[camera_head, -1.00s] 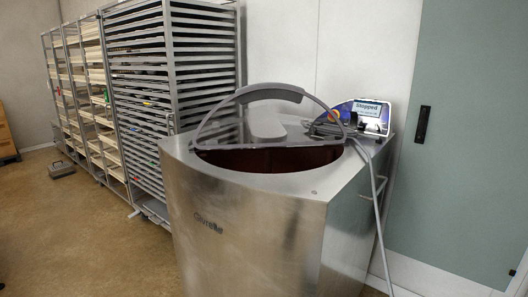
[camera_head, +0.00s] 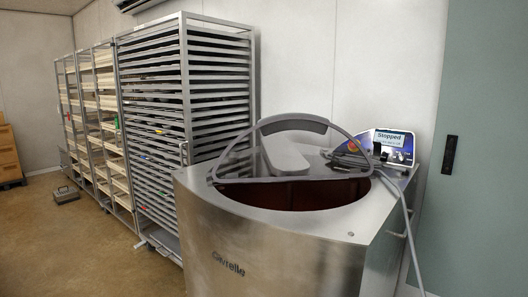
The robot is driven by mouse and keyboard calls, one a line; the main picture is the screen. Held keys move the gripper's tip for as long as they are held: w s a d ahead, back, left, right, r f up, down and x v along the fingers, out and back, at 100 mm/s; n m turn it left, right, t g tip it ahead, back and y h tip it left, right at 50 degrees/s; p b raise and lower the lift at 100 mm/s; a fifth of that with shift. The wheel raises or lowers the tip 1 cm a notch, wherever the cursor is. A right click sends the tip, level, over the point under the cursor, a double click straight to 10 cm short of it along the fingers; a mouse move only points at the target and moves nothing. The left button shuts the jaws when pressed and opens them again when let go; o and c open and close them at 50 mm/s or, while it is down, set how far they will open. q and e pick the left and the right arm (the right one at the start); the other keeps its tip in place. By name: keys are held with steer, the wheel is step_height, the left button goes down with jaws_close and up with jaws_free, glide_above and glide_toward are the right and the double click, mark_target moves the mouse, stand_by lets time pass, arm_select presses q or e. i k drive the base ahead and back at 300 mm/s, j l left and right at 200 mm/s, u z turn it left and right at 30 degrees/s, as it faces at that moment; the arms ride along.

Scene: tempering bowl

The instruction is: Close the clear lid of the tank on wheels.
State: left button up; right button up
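The tank (camera_head: 290,250) is a tall stainless-steel body with a round opening in its top, dark reddish-brown inside. Its clear lid (camera_head: 240,160) stands raised over the opening, tilted up, with a thick grey curved handle (camera_head: 293,122) along its upper edge. The near half of the opening is uncovered. The tank's wheels are outside the view. Neither of my grippers shows in the head view.
A control panel (camera_head: 388,143) reading "Stopped" sits at the tank's back right, with a grey hose (camera_head: 411,235) hanging down. Tray racks (camera_head: 185,120) stand close behind on the left. A wall and green door (camera_head: 480,150) are at right. Floor (camera_head: 75,235) is open at left.

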mark_target(272, 124)
steer(key=i+j+u, duration=0.75)
steer(key=u, duration=0.15)
steer(key=i+u, duration=0.45)
steer(key=i, duration=0.15)
steer(key=i+j, duration=0.1)
steer(key=i, duration=0.45)
steer(key=i+j+z, duration=0.1)
steer(key=i, duration=0.45)
steer(key=i+z, duration=0.2)
steer(key=z, duration=0.25)
steer(key=i+z, duration=0.25)
steer(key=z, duration=0.2)
steer(key=i+j+z, duration=0.2)
steer(key=z, duration=0.25)
steer(key=i+j+z, duration=0.15)
steer(key=z, duration=0.3)
steer(key=i+j+z, duration=0.1)
steer(key=z, duration=0.4)
steer(key=i+j+z, duration=0.2)
steer(key=z, duration=0.3)
steer(key=i+j+z, duration=0.15)
steer(key=z, duration=0.35)
steer(key=j+z, duration=0.35)
steer(key=z, duration=0.15)
steer(key=i+j+z, duration=0.1)
steer(key=j+z, duration=0.2)
steer(key=z, duration=0.2)
